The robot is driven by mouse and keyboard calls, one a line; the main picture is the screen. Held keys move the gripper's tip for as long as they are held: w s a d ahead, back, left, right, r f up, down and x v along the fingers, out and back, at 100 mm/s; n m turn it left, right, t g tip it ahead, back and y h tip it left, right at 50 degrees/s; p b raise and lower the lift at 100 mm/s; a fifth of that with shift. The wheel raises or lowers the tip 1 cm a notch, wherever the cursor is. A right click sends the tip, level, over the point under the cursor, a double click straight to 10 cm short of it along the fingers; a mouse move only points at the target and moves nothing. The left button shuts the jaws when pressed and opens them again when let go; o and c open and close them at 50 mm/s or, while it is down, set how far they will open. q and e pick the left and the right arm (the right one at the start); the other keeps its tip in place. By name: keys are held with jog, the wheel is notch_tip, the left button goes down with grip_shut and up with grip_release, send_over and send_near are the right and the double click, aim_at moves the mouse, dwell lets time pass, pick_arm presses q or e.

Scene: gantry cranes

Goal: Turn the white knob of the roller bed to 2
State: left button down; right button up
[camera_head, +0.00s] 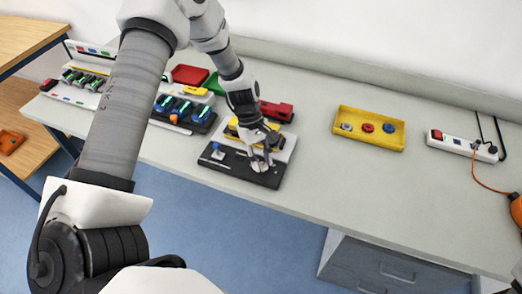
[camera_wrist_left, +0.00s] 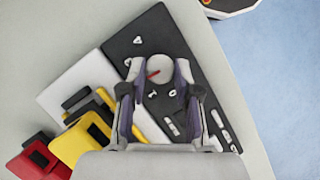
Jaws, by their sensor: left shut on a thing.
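The black control panel (camera_head: 240,171) lies near the front edge of the table, in front of a white and yellow unit. My left gripper (camera_head: 260,160) is over the panel. In the left wrist view my left gripper (camera_wrist_left: 154,80) has its two fingers on either side of the knob, shut on it. In the head view the fingers partly hide the knob. My right gripper is not in view.
A blue-topped switch (camera_head: 218,150) is on the panel's left part. Red (camera_head: 277,110) and yellow blocks stand behind. A yellow tray (camera_head: 369,143) with several round knobs and a power strip (camera_head: 462,146) are to the right. Bare table lies right of the panel.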

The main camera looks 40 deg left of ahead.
pick_arm(q)
jog(key=shift+s+f, duration=0.2)
jog(key=shift+f, duration=0.05)
jog(key=c, duration=0.8)
grip_release()
jog(key=shift+w, duration=0.15)
jog(key=shift+r, duration=0.25)
jog(key=v, duration=1.1)
jog(key=shift+w+a+r, duration=0.15)
jog(key=shift+r, duration=0.1)
